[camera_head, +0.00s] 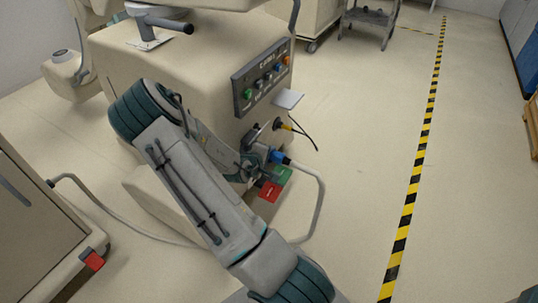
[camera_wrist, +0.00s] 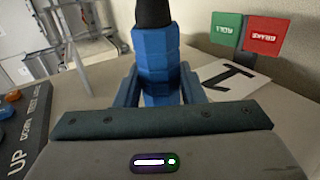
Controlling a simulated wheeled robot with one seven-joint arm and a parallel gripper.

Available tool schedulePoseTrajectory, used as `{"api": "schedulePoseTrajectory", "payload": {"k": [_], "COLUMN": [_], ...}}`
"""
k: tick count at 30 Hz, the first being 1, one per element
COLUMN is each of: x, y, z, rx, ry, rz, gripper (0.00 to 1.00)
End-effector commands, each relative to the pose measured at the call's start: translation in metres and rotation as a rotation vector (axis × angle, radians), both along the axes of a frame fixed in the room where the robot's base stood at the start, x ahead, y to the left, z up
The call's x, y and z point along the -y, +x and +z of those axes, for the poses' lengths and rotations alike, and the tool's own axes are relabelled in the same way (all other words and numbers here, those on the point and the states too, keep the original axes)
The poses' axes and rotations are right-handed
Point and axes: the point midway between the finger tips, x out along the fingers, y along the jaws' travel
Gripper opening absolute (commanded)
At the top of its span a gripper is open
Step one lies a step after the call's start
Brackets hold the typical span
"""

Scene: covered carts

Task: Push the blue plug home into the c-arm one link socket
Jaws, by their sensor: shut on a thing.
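The blue plug (camera_head: 277,157) is in my gripper (camera_head: 258,163), low beside the beige C-arm cart (camera_head: 207,60). A grey cable runs from the plug's outer end down to the floor. In the wrist view, the ribbed blue plug (camera_wrist: 160,55) stands between the two blue fingers of my gripper (camera_wrist: 158,88), which are shut on it. Its black end (camera_wrist: 153,12) points to the top of that view. The link socket cannot be made out; my gripper and wrist cover that part of the cart's side. I cannot tell how far the plug is seated.
A yellow plug (camera_head: 286,127) with a black cable is just above the blue plug. Green (camera_head: 282,174) and red (camera_head: 269,191) pedals are just below. The button panel (camera_head: 262,77) and a small shelf (camera_head: 289,99) are above.

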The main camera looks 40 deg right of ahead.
Motion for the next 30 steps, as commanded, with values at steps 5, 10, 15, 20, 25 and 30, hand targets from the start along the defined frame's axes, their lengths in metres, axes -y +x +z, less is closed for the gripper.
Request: {"api": "schedulePoseTrajectory", "payload": {"k": [5,10,15,20,25,30], "x": [0.000,0.000,-0.001,-0.003,-0.005,-0.006], "y": [0.000,0.001,0.004,0.008,0.012,0.016], "z": [0.000,0.001,0.001,0.001,0.001,0.001], "rx": [0.001,0.000,0.000,-0.001,0.001,0.000], "ry": [-0.001,-0.001,-0.001,-0.001,-0.001,-0.001], "rz": [0.000,0.000,0.000,0.000,0.001,0.000], "gripper": [0.07,0.07,0.07,0.07,0.07,0.07]}}
